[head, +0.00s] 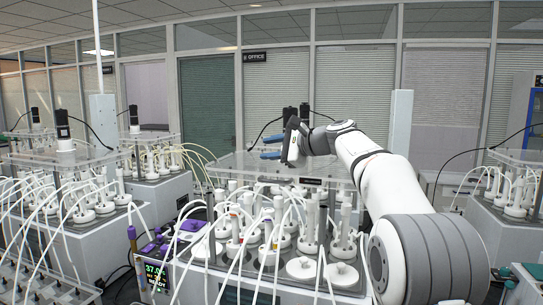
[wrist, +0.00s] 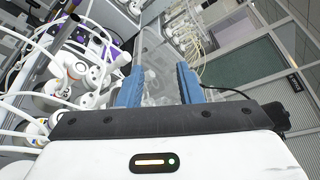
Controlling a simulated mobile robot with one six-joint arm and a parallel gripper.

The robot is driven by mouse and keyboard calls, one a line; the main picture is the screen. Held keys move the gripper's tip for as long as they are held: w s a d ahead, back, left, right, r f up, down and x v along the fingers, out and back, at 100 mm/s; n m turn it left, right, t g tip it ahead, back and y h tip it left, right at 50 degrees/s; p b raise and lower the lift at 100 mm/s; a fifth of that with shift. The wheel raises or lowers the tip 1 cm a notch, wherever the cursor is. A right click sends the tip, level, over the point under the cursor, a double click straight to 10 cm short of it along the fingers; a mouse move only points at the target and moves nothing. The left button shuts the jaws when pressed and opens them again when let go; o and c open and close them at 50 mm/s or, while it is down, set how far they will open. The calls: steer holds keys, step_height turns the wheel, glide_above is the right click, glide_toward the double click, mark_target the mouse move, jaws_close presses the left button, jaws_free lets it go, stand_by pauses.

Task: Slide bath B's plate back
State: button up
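A clear plate (head: 232,163) lies over the back part of the central bath (head: 330,291), with a small dark label on its front edge. I cannot read a letter on it, so I cannot confirm that this is bath B. White-capped bottles in the bath's front part stand uncovered. My gripper (head: 270,147) is above the plate, its two blue fingers pointing left. In the wrist view my gripper (wrist: 160,84) is open, with a gap between the fingers. Clear plate shows beyond them, and nothing is held. Whether the fingers touch the plate cannot be told.
White tubes loop over the bottles in front. A control box (head: 156,274) with a lit display stands at the bath's left front. Other baths with clear plates stand left (head: 65,158) and right (head: 520,157). A dark motor (head: 290,115) stands behind the central plate.

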steer(key=p, duration=0.2)
glide_toward(280, 182)
steer(key=r+x, duration=0.1)
steer(key=x, duration=0.5)
steer(key=p+x, duration=0.1)
steer(key=x, duration=0.2)
steer(key=f+p+x, duration=0.1)
steer(key=x, duration=0.2)
steer(key=shift+c, duration=0.4)
jaws_close()
